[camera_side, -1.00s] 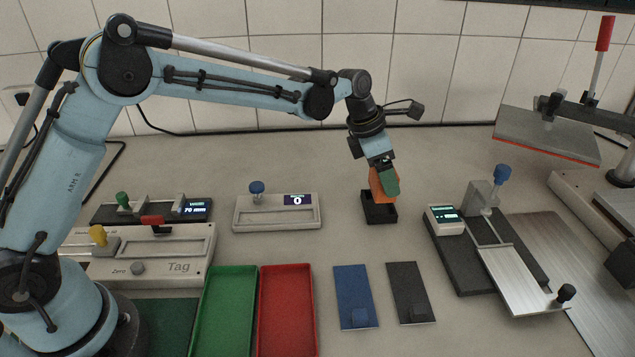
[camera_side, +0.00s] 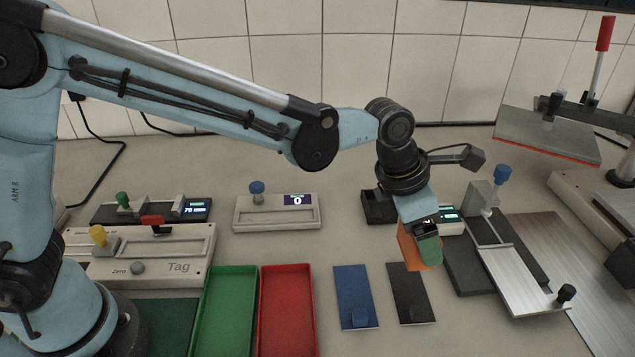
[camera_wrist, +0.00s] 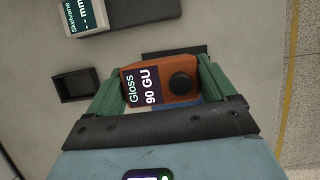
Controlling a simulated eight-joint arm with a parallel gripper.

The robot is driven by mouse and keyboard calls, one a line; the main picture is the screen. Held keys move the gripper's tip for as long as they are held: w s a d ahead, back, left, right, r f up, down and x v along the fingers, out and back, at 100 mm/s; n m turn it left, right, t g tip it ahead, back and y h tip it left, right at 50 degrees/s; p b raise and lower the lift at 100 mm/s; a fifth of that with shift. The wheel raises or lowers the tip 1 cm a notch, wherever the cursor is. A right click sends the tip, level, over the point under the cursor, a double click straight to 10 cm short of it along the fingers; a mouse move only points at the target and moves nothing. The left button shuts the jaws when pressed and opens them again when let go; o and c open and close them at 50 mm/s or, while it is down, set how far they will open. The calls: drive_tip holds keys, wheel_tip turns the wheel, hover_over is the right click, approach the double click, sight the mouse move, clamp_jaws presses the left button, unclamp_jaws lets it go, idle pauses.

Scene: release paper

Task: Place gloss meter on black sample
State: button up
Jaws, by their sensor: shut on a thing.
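The gloss meter is an orange block (camera_side: 408,250) held in my gripper (camera_side: 428,250). In the wrist view the gloss meter (camera_wrist: 178,72) shows a black knob and a screen reading "Gloss 90 GU", with a green finger on each side. My gripper is shut on it. In the side view it is tilted and appears just above the far end of the black sample (camera_side: 412,297), a dark flat panel with a raised tab at its near end. In the wrist view the gloss meter hides most of the black sample (camera_wrist: 158,56). Whether they touch cannot be told.
A blue panel (camera_side: 355,295) lies left of the black sample. The empty black holder (camera_side: 375,208) stands behind. A device with a metal plate (camera_side: 522,285) stands close on the right. Red (camera_side: 287,347) and green (camera_side: 205,345) trays lie further left.

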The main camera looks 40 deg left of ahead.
drive_tip(key=shift+f, duration=3.6)
drive_tip(key=o, duration=1.1)
drive_tip(key=shift+f, duration=0.15)
